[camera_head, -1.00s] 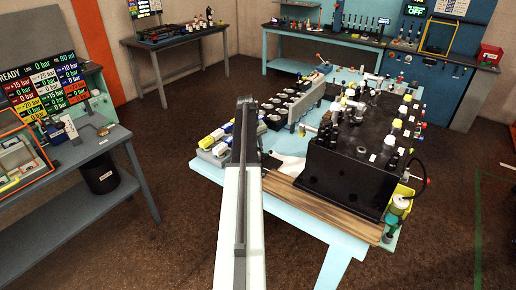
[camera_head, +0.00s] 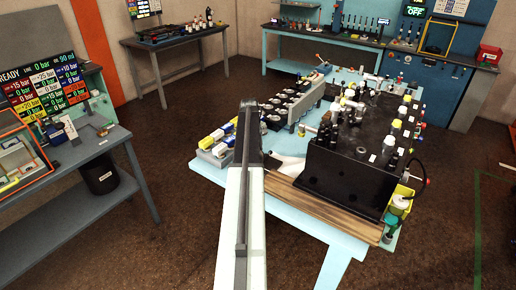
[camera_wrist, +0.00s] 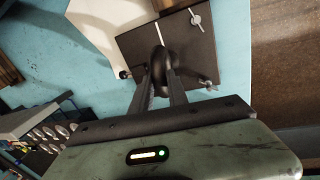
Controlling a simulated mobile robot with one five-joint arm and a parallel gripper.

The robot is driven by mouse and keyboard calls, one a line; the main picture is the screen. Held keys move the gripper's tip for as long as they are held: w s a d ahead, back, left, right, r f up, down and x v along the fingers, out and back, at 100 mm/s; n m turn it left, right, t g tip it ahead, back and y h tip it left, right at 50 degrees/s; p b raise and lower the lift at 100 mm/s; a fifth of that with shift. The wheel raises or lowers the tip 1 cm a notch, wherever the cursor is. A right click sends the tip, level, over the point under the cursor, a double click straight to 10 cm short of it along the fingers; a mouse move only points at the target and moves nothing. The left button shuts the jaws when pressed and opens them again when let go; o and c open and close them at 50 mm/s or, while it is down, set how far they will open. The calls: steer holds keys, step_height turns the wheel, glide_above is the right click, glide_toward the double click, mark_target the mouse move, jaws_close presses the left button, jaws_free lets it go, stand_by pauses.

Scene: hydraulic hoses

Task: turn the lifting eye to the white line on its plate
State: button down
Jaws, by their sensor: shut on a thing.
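The lifting eye (camera_wrist: 159,62) is a dark ring standing on a dark square plate (camera_wrist: 193,45) in the wrist view. A thin white line (camera_wrist: 159,29) runs on the plate from near its upper edge down to the eye. The ring looks narrow and roughly in line with it, but I cannot tell the exact angle. My gripper (camera_wrist: 160,80) is shut on the eye, one finger on each side. The lower part of the eye is hidden between the fingers. In the head view my arm hides the eye and plate.
In the head view a large black block (camera_head: 350,175) with fittings stands right of my arm.

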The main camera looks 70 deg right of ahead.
steer(key=shift+s+n, duration=0.2)
steer(key=shift+n, duration=0.4)
steer(key=c, duration=1.3)
jaws_free()
steer(key=shift+w+r+p, duration=0.1)
steer(key=shift+r+p, duration=0.25)
step_height(320, 180, up, 7)
steer(key=a+p, duration=0.1)
steer(key=p, duration=0.6)
steer(key=shift+w+a, duration=0.2)
steer(key=shift+a, duration=0.1)
